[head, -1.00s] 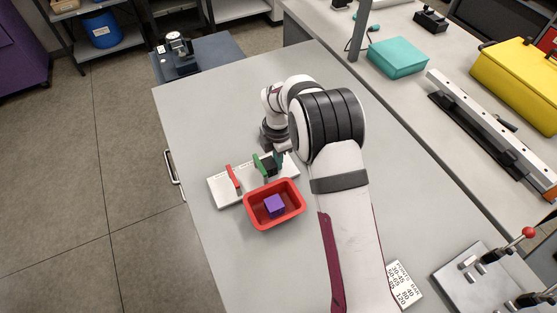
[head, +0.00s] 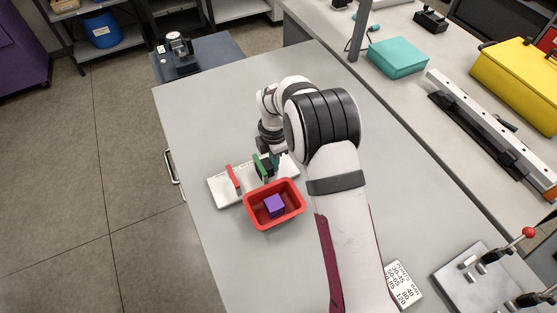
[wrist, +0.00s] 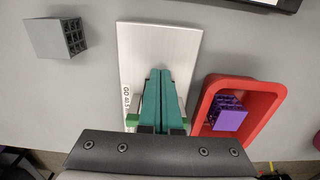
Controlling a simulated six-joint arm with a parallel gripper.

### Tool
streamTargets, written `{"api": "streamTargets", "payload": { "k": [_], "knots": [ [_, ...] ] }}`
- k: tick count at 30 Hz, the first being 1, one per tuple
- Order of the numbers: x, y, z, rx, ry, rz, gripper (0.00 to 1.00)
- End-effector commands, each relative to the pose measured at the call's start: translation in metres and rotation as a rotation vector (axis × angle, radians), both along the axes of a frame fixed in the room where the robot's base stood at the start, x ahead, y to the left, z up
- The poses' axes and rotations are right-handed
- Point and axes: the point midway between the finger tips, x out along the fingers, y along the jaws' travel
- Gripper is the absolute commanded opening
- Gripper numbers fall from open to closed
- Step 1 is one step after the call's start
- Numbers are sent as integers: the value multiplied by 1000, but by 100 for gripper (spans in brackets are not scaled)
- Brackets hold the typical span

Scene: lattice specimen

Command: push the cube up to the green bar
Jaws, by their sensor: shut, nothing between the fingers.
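A white plate (head: 225,190) lies on the bench with an upright red bar (head: 233,179) and a green bar (head: 259,166). A small dark block (head: 266,168), seemingly the cube, stands on the plate right beside the green bar; I cannot tell if they touch. My gripper (head: 275,161) is shut and empty, its teal fingers down at the dark block's side away from the green bar. In the wrist view the shut fingers (wrist: 160,72) cover the block, and the green bar's ends (wrist: 132,120) show either side of them.
A red tray (head: 300,204) holding a purple lattice cube (head: 274,204) stands close in front of the plate. A grey lattice cube (wrist: 56,38) lies on the bench beyond the plate. A printed card (head: 403,285) lies at the front right. The bench's far left is clear.

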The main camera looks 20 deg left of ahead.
Motion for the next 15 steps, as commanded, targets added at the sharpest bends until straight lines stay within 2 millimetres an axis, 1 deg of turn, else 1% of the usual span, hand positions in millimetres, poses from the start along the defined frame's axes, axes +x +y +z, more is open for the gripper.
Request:
{"api": "streamTargets", "payload": {
  "k": [6,15],
  "knots": [
    [1,-1,0,-1,1,-1,0],
    [9,-9,0,0,0,0,0]
  ]
}}
